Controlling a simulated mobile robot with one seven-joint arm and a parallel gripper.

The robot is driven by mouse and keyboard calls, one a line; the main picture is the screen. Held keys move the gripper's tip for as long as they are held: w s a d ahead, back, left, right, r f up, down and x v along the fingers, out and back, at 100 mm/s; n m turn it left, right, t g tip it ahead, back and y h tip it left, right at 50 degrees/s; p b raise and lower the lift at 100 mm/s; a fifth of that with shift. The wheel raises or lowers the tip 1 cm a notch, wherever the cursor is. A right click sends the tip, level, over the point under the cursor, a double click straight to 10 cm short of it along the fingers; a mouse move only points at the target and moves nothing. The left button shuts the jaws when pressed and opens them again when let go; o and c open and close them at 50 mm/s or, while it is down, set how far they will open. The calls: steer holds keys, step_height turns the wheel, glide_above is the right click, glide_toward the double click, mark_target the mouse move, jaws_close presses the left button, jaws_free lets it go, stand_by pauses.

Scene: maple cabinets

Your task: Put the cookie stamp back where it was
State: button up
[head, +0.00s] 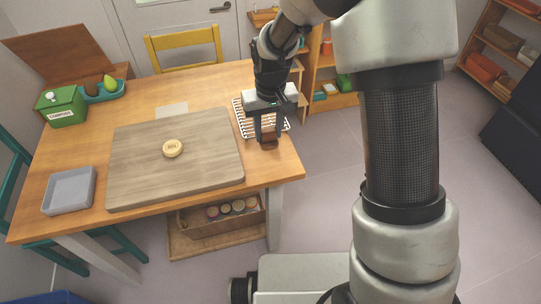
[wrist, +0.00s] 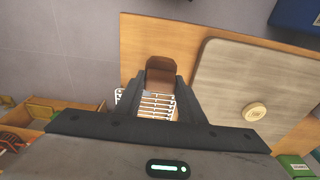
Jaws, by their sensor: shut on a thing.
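My gripper (head: 266,137) is shut on a brown wooden block-like thing, taken to be the cookie stamp (head: 269,143), by the right edge of the table. In the wrist view the stamp (wrist: 160,72) shows as a brown block between the fingertips (wrist: 158,88). Its lower face is hidden, and I cannot tell whether it touches the table. A white wire rack (head: 241,116) lies beside it, partly behind my gripper; it also shows between the fingers in the wrist view (wrist: 157,104). A pale round cookie (head: 172,148) with a mark on top lies on the grey-brown board (head: 205,175).
The board covers the middle of the wooden table (head: 140,95). A grey tray (head: 69,191) is at the left, with a green box (head: 61,108) and a teal dish (head: 104,92) behind. A yellow chair (head: 184,42) stands behind; shelves (head: 338,100) stand right.

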step_height(320, 180, down, 8)
steer(key=shift+r+b, duration=0.15)
steer(key=shift+b, duration=0.35)
steer(key=shift+f, duration=0.2)
steer(key=o, duration=0.8)
steer(key=shift+o, duration=0.2)
